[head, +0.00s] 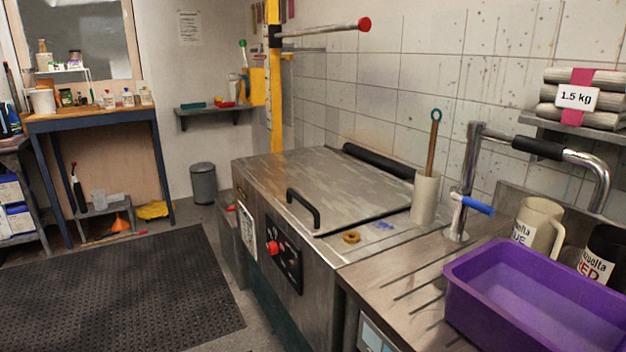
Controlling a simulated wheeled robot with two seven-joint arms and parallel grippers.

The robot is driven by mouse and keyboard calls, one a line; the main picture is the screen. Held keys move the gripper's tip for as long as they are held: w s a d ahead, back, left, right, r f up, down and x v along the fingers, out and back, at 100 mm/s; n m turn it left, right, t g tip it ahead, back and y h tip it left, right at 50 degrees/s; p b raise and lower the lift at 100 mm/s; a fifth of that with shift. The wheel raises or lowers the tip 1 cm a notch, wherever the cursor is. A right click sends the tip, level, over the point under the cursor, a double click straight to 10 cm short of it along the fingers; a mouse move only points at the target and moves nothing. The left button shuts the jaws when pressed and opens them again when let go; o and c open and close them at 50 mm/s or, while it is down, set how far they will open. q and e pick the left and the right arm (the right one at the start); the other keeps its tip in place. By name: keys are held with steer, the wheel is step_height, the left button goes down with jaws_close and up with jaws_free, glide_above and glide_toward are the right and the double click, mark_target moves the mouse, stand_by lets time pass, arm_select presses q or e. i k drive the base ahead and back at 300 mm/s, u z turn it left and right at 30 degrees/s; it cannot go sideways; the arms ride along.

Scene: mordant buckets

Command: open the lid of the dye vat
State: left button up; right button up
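The dye vat (262,240) is a stainless steel cabinet in the middle of the view, with a red knob and black control panel on its front. Its lid (325,178) is a flat, stained metal sheet that lies shut on top. A black bar handle (303,208) stands up near the lid's front edge. A dark roll or bar (378,161) runs along the back of the lid by the wall. Neither of my grippers shows in the view.
A purple tub (470,298), a tap (468,190), jugs (538,226) and a container with a wooden-handled tool (425,198) stand on the right counter. A brass-coloured ring (351,237) lies near the lid's right edge. A black mat (120,290) covers clear floor at left.

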mark_target(326, 189)
steer(key=u, duration=1.7)
steer(key=i, duration=2.45)
steer(key=z, duration=3.1)
